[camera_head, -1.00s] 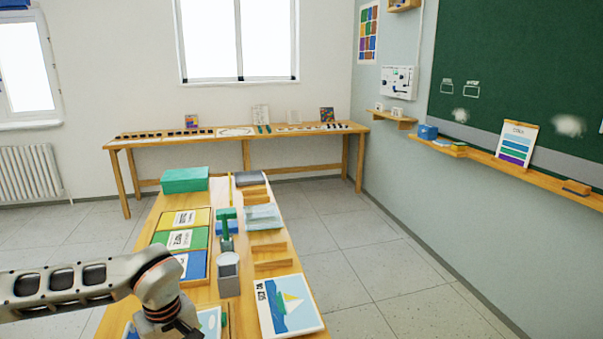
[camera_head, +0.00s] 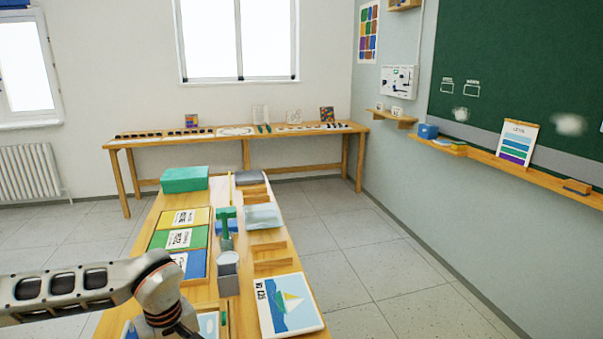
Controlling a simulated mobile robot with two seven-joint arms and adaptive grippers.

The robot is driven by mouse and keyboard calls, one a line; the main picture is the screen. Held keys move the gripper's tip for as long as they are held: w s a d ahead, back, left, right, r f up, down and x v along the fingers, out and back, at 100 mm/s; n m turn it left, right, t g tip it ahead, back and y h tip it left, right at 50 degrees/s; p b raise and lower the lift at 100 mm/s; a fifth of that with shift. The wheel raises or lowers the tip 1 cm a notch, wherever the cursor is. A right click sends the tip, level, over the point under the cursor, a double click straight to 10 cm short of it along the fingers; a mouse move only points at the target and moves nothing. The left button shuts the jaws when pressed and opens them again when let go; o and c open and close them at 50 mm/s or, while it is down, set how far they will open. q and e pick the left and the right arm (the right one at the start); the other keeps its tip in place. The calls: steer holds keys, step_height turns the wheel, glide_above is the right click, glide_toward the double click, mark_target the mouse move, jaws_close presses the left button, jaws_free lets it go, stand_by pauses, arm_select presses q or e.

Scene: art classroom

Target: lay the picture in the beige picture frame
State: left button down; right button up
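A picture card with a sailboat on blue water (camera_head: 288,304) lies flat at the right front of the wooden table. Part of another light blue and white picture (camera_head: 208,324) shows at the bottom edge, beside and partly behind my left gripper. I cannot tell a beige picture frame apart from the wooden table edges and strips here. My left gripper (camera_head: 182,331) points down over the table front, at the bottom edge of the view. Its fingertips are hidden or cut off, so its grip cannot be seen. My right gripper is not in view.
Yellow, green and blue trays (camera_head: 180,239) line the table's left side. A grey cup (camera_head: 228,274) and a green tool stand in the middle. Wooden strips (camera_head: 271,264) lie behind the sailboat card, and a green box (camera_head: 185,179) sits at the far end. Floor is clear at right.

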arm_select(q)
steer(key=shift+f, duration=0.35)
steer(key=shift+a+f, duration=0.15)
stand_by(0.8)
steer(key=shift+w+r+p, duration=0.15)
steer(key=shift+r+p, duration=0.75)
steer(key=shift+r, duration=0.15)
steer(key=shift+r+p, duration=2.05)
steer(key=shift+r, duration=0.55)
steer(key=shift+f, duration=0.1)
